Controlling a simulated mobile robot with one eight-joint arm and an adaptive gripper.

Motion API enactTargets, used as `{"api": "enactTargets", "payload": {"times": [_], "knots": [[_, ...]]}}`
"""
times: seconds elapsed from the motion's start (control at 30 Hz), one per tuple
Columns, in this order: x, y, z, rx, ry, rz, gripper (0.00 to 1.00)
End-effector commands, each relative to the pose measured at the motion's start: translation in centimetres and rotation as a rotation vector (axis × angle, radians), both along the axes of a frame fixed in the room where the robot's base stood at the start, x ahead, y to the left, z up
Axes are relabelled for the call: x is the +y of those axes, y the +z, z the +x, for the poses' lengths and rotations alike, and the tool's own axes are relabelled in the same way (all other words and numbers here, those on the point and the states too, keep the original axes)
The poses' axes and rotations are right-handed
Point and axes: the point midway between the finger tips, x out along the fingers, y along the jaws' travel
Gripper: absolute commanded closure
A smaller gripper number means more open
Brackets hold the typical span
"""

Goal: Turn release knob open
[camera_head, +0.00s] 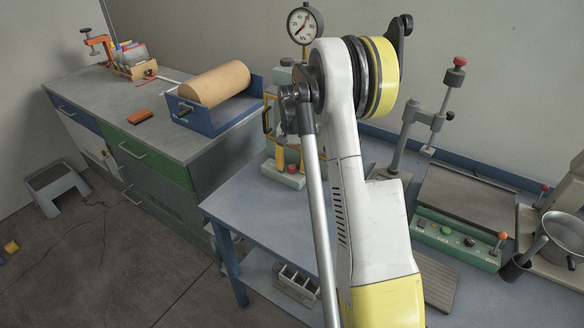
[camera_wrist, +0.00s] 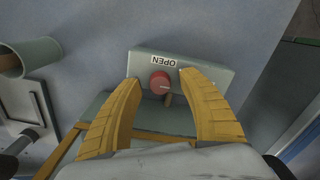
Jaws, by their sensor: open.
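The release knob (camera_wrist: 160,83) is a round red knob with a pale line across it, on a grey-green base plate (camera_wrist: 207,73). An OPEN label (camera_wrist: 163,60), upside down in the wrist view, sits just beyond it. A small brown piece (camera_wrist: 168,100) shows at the knob's near edge. My gripper (camera_wrist: 160,79) is open, with one ribbed yellow finger on each side of the knob. Gaps show between knob and fingers, so neither visibly touches it. In the head view the red knob (camera_head: 292,168) sits low on the green base (camera_head: 283,177); my arm hides part of the fixture.
A pressure gauge (camera_head: 305,24) stands above the fixture. A blue tray with a tan roll (camera_head: 213,83) is on the left bench. A green control box (camera_head: 455,240) and a lever stand (camera_head: 412,135) are at right. The bench's front left (camera_head: 260,215) is clear.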

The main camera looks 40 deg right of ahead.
Motion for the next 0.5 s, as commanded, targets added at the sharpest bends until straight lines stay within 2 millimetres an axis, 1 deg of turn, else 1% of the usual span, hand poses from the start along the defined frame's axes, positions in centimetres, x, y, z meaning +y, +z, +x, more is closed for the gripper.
{"api": "enactTargets", "payload": {"times": [0.03,0.07,0.1,0.17,0.2,0.5], "knots": [[0.00,0.02,0.00,0.000,0.000,0.000,0.52],[0.00,0.02,0.00,0.000,0.000,0.000,0.57],[0.00,0.02,0.00,0.000,0.000,0.000,0.69],[0.00,0.03,0.00,0.000,0.000,0.000,0.87],[0.00,0.03,0.00,0.000,0.000,0.000,0.99],[-0.01,0.05,0.01,0.000,0.014,0.000,1.00]]}}
